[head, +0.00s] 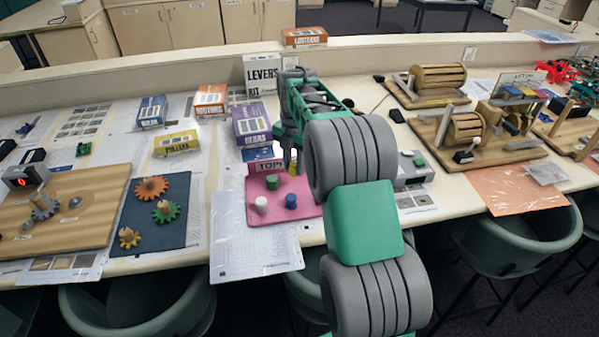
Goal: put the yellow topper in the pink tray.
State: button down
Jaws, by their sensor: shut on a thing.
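The pink tray (270,216) lies on the table in the middle of the head view, with a label along its back edge. A green topper (271,182), a white topper (261,205) and a blue topper (291,201) stand in it. My gripper (293,163) points down at the tray's back right part, shut on the yellow topper (293,169). Only a small part of the yellow topper shows. I cannot tell whether it touches the tray floor or hangs just above it. My arm hides the tray's right edge.
Boxes stand behind the tray, among them a purple box (252,126) and a white levers box (262,76). A dark mat (135,225) with gears lies left. A grey device (414,172) is right of my arm. White sheets (240,250) lie at the front edge.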

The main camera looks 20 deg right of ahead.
aim_at(300, 183)
jog(key=f, duration=0.1)
jog(key=d+f, duration=0.1)
jog(key=d, duration=0.1)
jog(key=shift+w+d+f+p, duration=0.1)
jog(key=shift+w+f+p, duration=0.2)
jog(key=shift+f, duration=1.5)
jog(key=c, duration=1.1)
grip_release()
jog(key=shift+f, duration=0.15)
